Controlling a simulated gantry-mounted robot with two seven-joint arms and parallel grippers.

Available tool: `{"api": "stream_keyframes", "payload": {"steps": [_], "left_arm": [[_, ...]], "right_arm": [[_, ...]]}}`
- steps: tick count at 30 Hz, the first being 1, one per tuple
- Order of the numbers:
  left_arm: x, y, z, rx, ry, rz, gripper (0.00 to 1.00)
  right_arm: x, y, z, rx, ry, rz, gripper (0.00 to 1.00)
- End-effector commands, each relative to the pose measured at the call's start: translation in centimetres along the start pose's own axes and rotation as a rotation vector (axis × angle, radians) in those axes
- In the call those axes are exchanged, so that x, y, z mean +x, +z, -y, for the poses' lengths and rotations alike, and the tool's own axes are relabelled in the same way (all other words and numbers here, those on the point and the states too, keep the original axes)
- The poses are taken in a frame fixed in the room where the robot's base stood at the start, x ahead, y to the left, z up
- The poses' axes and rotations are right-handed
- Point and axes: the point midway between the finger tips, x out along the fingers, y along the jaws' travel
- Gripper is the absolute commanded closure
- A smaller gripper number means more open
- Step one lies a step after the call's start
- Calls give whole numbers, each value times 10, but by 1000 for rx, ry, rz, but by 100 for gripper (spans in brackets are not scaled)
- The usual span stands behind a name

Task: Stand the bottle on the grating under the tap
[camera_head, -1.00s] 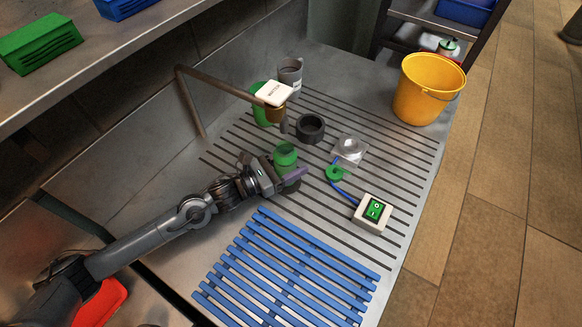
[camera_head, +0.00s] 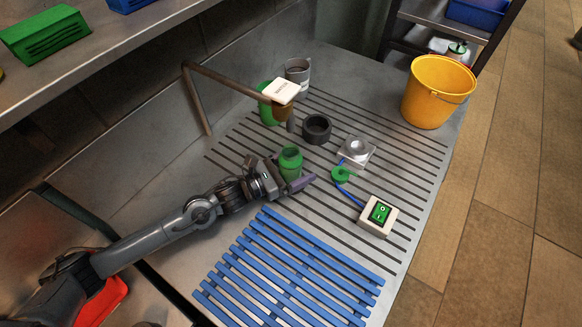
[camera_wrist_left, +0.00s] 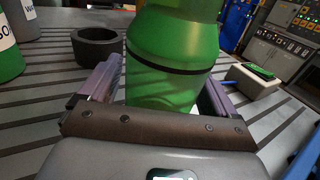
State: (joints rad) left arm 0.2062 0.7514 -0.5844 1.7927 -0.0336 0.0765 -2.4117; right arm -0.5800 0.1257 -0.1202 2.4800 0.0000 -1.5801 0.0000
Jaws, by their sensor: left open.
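The green bottle (camera_head: 290,163) stands upright on the slotted grating (camera_head: 330,205) of the metal counter. My left gripper (camera_head: 291,181) is open, low at the bottle, with its purple fingers on either side of it. In the left wrist view, the bottle (camera_wrist_left: 172,75), with a dark band around it, rises between the spread fingers, with a gap beside it at the right finger. Its base is hidden by the gripper. My right gripper is not in view.
A dark ring (camera_head: 316,129), a clear dish on a plate (camera_head: 357,152) and a switch box (camera_head: 378,215) with a blue cable stand right of the bottle. A green container (camera_head: 267,108) and grey cup (camera_head: 298,72) stand behind. A blue slatted rack (camera_head: 290,270) lies in front.

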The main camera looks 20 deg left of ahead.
Motion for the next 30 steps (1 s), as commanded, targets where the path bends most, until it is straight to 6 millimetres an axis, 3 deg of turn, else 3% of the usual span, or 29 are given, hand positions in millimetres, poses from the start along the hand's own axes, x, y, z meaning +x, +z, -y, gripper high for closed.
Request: {"api": "stream_keyframes", "payload": {"steps": [3, 7, 21, 30], "left_arm": [[0, 6, 0, 0, 0, 0, 9], [-16, 2, 0, 1, 1, -3, 9], [-98, 2, 0, -1, 0, -5, 9], [-119, 3, -1, 0, 1, 0, 9]], "right_arm": [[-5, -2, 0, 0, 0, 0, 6], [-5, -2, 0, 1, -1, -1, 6], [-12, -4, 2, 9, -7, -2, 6], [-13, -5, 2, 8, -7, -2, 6]]}}
